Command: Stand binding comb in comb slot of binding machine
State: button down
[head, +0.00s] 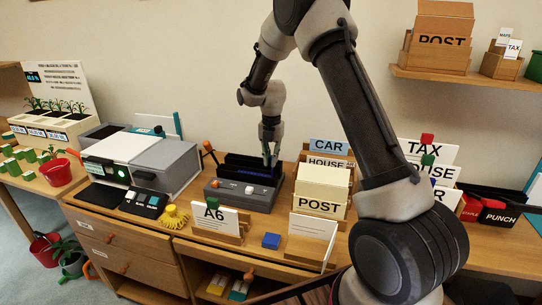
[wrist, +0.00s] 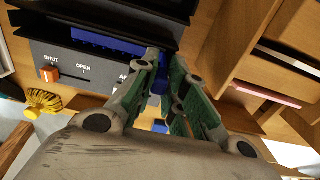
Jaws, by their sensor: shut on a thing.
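The binding machine (head: 240,195) is a grey box with a black upper part, standing on the desk in the middle of the head view. Its grey front with SHUT and OPEN marks also shows in the wrist view (wrist: 85,72). The blue binding comb (wrist: 105,42) lies along the black channel of the machine in the wrist view. My gripper (head: 270,157) is at the right end of the machine. In the wrist view its green-padded fingers (wrist: 168,92) are closed on the comb's right end. Whether the comb is fully seated is hard to tell.
An orange knob (wrist: 48,73) sits at the SHUT mark. A POST box (head: 322,190) stands close on the right, a grey-white device (head: 145,160) on the left.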

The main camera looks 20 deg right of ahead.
jog(key=shift+f, duration=1.8)
jog(key=c, duration=0.9)
grip_release()
jog(key=shift+r, duration=4)
